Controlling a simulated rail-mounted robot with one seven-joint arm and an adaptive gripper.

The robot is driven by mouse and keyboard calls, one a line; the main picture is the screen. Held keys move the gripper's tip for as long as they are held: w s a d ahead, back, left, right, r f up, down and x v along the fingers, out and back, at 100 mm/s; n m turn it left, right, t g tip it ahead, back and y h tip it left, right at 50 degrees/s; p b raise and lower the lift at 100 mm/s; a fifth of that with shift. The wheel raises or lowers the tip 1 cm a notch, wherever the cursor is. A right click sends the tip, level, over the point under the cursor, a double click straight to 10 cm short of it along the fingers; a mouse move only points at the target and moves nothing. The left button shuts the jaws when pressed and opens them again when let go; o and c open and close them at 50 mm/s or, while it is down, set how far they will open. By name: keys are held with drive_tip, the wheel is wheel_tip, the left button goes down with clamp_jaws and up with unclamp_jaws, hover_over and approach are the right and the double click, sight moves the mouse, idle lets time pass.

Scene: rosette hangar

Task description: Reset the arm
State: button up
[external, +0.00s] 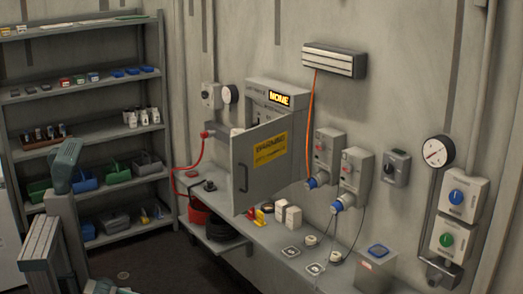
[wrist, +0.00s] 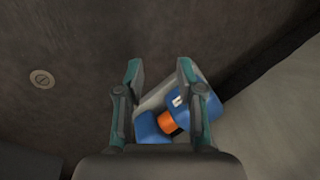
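My gripper (wrist: 157,68) is in the wrist view, its two teal-tipped fingers apart. It points toward the dark floor (wrist: 75,45). A grey and blue object with an orange band (wrist: 168,121) shows behind and between the fingers, partly covered by the right one. I cannot tell what it is or how far below it lies; no grip on it is visible. In the external view part of my arm stands at the lower left; I cannot make out my gripper there.
A grey shelf unit (external: 84,86) with bins and small parts stands at the left. A bench (external: 290,262) runs along the wall. The grey cabinet's door (external: 258,180) stands open over the bench. A red hose (external: 184,168) hangs left of it. A floor drain (wrist: 42,79) shows at the left.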

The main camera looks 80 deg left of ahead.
drive_tip(key=s+a+f+n+g+h, duration=0.15)
drive_tip(key=s+f, duration=0.35)
drive_tip(key=s, duration=0.7)
drive_tip(key=s+a+f+g+h, duration=0.1)
drive_tip(key=s+f+g, duration=0.3)
drive_tip(key=s, duration=0.7)
drive_tip(key=s+a+f+n+g+h, duration=0.1)
drive_tip(key=s+f, duration=0.5)
drive_tip(key=s, duration=0.6)
wheel_tip(320, 180, up, 14)
drive_tip(key=p, duration=1.3)
drive_tip(key=shift+w+d+p, duration=0.2)
drive_tip(key=shift+w+p, duration=0.1)
drive_tip(key=shift+w, duration=0.05)
